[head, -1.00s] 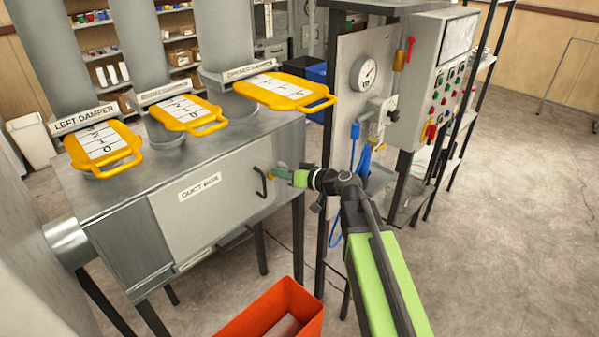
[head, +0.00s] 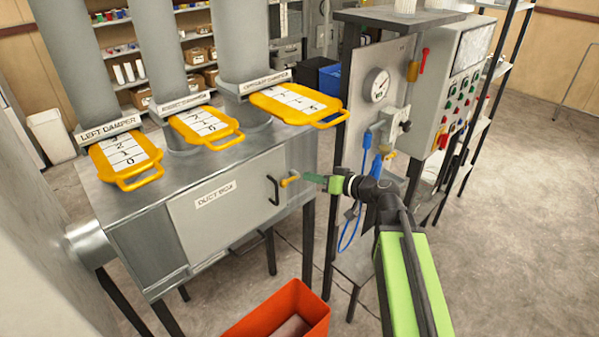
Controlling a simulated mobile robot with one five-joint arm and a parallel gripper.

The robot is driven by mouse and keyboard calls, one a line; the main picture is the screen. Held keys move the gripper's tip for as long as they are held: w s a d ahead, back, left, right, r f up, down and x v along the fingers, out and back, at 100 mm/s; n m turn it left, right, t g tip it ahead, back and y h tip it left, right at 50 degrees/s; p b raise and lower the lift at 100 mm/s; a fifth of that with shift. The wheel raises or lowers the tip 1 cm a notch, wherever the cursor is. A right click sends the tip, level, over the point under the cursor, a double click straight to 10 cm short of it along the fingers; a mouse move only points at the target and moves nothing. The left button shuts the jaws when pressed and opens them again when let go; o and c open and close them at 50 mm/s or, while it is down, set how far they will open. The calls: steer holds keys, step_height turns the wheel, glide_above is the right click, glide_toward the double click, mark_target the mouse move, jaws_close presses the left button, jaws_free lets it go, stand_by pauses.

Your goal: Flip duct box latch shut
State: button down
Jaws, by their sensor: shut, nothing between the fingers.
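The grey duct box (head: 140,246) stands on dark legs at left centre. Its front door (head: 225,215) carries a "DUCT BOX" label and a dark handle (head: 273,190) and looks flush with the box. The small yellow latch (head: 289,182) sits just right of the handle at the door's right edge, its knob end showing. My gripper (head: 305,179) comes from the right with its green fingers closed and empty. Its tip is right beside the latch; whether they touch I cannot tell.
Yellow damper plates (head: 128,160) stick out over the box top. An orange bin (head: 310,317) stands on the floor in front. A panel with a gauge (head: 377,84) and blue hoses (head: 367,140) stands behind my arm. The floor at right is clear.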

steer(key=p+v, duration=0.1)
steer(key=v, duration=0.4)
steer(key=s+a+f+n+g+h+b, duration=0.1)
steer(key=s+f+g+h+b, duration=0.35)
steer(key=f, duration=0.85)
steer(key=s+d+f+m+g+h, duration=0.2)
steer(key=s+d+f+m+h, duration=0.1)
steer(key=d, duration=0.4)
steer(key=s+d+f+m+g+h, duration=0.2)
steer(key=s+d+f+m+h, duration=0.1)
steer(key=s+d+f+h, duration=0.1)
steer(key=s+d+f, duration=0.1)
steer(key=s+d, duration=0.1)
steer(key=d, duration=0.1)
steer(key=shift+f+h, duration=0.25)
steer(key=shift+h, duration=0.1)
steer(key=c, duration=2.1)
jaws_free()
steer(key=shift+d, duration=0.15)
